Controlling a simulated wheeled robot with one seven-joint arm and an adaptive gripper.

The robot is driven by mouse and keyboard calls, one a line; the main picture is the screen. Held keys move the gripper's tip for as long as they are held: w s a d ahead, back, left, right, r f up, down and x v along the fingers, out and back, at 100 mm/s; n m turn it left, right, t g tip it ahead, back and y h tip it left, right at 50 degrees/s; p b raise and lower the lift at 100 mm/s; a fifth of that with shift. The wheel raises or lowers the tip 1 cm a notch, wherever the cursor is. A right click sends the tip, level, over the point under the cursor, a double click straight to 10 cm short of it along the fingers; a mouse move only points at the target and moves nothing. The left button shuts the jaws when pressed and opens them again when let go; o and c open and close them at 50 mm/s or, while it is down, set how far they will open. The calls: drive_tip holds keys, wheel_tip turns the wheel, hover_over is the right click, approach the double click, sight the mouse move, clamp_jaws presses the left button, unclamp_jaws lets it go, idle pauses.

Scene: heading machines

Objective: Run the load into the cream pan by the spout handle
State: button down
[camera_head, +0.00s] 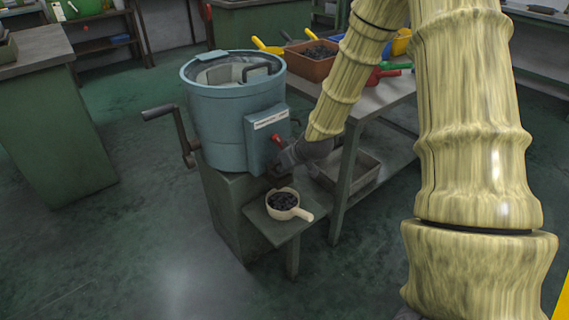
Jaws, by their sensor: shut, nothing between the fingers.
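A blue-grey drum machine (215,130) stands at the centre, with a labelled box (262,150) on its right side. A small red spout handle (277,140) sticks out at that box. The cream pan (303,214) sits upright on a low shelf below the box, its handle pointing right, and holds a heap of dark small pieces (282,200). My gripper (282,166) is at the front of the box, just below the red handle and above the pan. It is shut and holds nothing. It hides the spout's mouth; whether it touches the handle I cannot tell.
A crank (165,113) juts from the drum's left. The low shelf (262,222) has little bare room around the pan. Behind my arm, a bench (375,98) carries a brown bin (311,62) and coloured scoops. A green cabinet (60,130) stands left; the front floor is clear.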

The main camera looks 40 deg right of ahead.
drive_tip(key=shift+w+f, duration=0.3)
drive_tip(key=shift+f, duration=0.05)
drive_tip(key=shift+s, duration=0.1)
drive_tip(key=shift+s+p, duration=0.75)
drive_tip(key=shift+s, duration=0.05)
drive_tip(key=shift+s+f, duration=0.15)
drive_tip(key=shift+s, duration=0.2)
